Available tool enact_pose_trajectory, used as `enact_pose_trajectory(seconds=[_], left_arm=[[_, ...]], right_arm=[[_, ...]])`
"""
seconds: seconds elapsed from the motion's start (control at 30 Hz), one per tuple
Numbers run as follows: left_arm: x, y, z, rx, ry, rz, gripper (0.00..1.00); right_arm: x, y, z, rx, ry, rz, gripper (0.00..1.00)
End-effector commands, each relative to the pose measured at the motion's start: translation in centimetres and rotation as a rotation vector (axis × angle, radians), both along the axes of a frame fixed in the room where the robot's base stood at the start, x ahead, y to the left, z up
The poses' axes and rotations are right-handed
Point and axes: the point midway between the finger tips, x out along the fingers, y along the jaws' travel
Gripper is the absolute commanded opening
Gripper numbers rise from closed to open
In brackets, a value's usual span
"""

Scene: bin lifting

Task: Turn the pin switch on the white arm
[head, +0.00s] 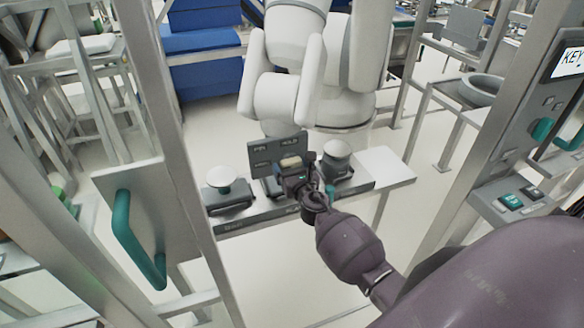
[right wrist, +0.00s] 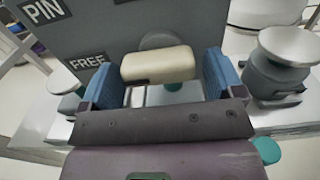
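The white arm (head: 275,97) stands behind a narrow bench. On the bench is a dark grey panel (head: 264,150) with labels; in the right wrist view the panel (right wrist: 110,45) reads PIN and FREE. The switch is a cream, rounded bar handle (right wrist: 158,65) on a round grey boss, lying roughly level; it also shows in the head view (head: 290,162). My right gripper (right wrist: 158,88) is open, its blue-padded fingers on either side of the handle. Whether a pad touches it I cannot tell. My left gripper is not in view.
White-topped grey knobs stand on both sides of the panel, left (head: 218,178) and right (head: 337,150). A metal door with a green handle (head: 135,238) is at the left. A post with a KEY control panel (head: 520,200) is at the right.

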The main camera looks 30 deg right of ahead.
Motion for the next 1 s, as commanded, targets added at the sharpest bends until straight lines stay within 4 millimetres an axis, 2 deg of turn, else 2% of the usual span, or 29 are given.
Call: enact_pose_trajectory(seconds=[0.03, 0.2, 0.3, 0.67, 1.0], left_arm=[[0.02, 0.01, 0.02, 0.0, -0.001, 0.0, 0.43], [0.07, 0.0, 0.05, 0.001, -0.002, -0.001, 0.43], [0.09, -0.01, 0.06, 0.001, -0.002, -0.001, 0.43], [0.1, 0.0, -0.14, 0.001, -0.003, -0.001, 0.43], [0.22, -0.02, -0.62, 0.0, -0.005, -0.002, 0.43]], right_arm=[[-0.02, 0.01, -0.01, 0.0, 0.0, 0.0, 0.79], [-0.03, 0.02, -0.01, 0.0, 0.0, 0.0, 0.53], [-0.03, 0.02, -0.02, 0.0, 0.0, 0.0, 0.42], [-0.02, 0.09, -0.05, 0.071, -0.017, 0.0, 0.42], [0.03, 0.34, 0.07, 0.328, -0.079, 0.001, 0.42]])
